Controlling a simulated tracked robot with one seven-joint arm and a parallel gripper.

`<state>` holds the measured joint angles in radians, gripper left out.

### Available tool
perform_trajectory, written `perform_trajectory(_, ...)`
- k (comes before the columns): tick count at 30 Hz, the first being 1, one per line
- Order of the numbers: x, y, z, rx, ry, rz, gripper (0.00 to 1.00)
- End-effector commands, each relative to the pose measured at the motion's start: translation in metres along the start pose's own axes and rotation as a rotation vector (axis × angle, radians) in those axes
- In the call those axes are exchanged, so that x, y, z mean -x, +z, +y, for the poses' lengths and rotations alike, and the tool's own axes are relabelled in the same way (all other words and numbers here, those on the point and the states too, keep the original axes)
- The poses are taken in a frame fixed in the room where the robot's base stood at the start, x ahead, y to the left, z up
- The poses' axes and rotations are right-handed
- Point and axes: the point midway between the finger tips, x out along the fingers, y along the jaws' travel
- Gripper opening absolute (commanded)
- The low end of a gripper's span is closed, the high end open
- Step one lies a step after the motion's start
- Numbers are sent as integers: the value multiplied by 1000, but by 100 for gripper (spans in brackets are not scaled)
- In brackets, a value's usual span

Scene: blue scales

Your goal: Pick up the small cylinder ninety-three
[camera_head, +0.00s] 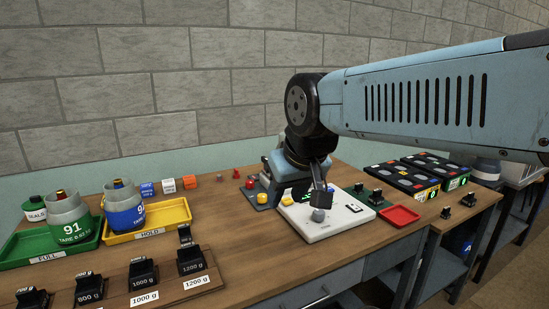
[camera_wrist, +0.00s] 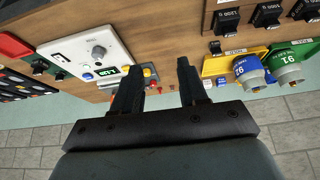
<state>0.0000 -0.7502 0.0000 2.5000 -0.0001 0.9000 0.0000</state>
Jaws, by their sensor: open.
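I see no cylinder with a readable 93. A grey cylinder with a green band marked 91 (camera_head: 66,214) stands upright on the green FULL tray (camera_head: 45,258). A grey cylinder with a blue band (camera_head: 124,205) stands on the yellow HOLD tray (camera_head: 178,212); its number begins with 9 and I cannot read the rest surely. Both also show upside down in the wrist view, the green-banded one (camera_wrist: 288,70) and the blue-banded one (camera_wrist: 250,76). My gripper (camera_head: 319,187) is over the table by the white scale, well right of both cylinders. In the wrist view its jaws (camera_wrist: 160,70) are apart and empty.
The white scale (camera_head: 345,222) has a grey knob and a lit display. A red tray (camera_head: 399,216) lies right of it. Black weights on a wooden rack (camera_head: 150,296) line the front left. Small coloured blocks (camera_head: 169,186) stand at the back. Bare table lies between the rack and scale.

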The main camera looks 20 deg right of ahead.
Motion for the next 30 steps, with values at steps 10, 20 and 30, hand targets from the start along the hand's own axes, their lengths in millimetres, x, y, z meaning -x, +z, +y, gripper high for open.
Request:
perform_trajectory(10, -9, -17, 4, -12, 7, 35, 64)
perform_trajectory(20, -69, -122, 35, -77, 58, 295, 95)
perform_trajectory(30, -130, -214, 92, -138, 143, 605, 100)
